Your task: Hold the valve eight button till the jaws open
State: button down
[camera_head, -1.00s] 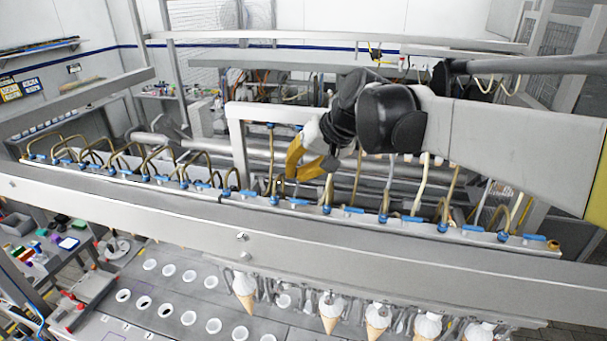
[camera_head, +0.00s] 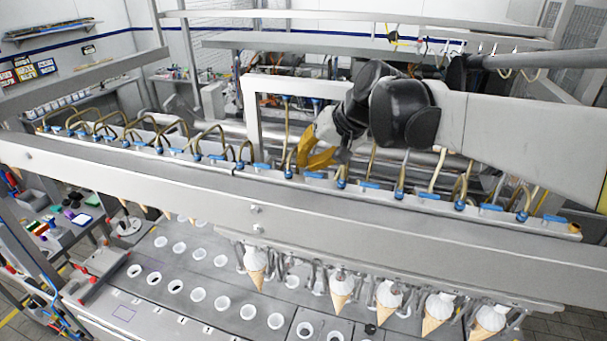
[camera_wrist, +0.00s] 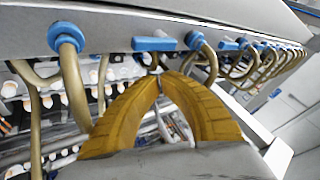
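A row of blue valve buttons runs along the grey rail (camera_head: 205,178). I cannot read which one is valve eight. My gripper (camera_head: 304,166) has yellow fingers and hangs just behind the rail, close to one blue button (camera_head: 315,176). In the wrist view my gripper (camera_wrist: 160,78) has its fingertips together, just below a blue button (camera_wrist: 153,44). I cannot tell whether they touch it. Whether each pair of jaws is shut is too small to tell.
Curved brass tubes (camera_wrist: 72,88) rise on both sides of the fingers and crowd the rail. A white frame (camera_head: 250,115) stands just left of my gripper. Below the rail lies a grey plate (camera_head: 150,300) with several round white-rimmed holes.

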notch_tip(320, 180, down, 5)
jog(key=b, duration=0.2)
jog(key=shift+b, duration=0.4)
dwell(1.0)
jog(key=shift+f+b, duration=0.3)
jog(key=shift+f, duration=0.05)
jog(key=shift+s+d+f+b, duration=0.15)
jog(key=shift+f+b, duration=0.4)
jog(key=shift+f, duration=0.3)
dwell(0.9)
dwell(3.2)
jog(key=shift+a+r+p, duration=0.3)
jog(key=shift+r+p, duration=0.15)
jog(key=shift+r, duration=0.75)
jog(key=shift+p, duration=0.3)
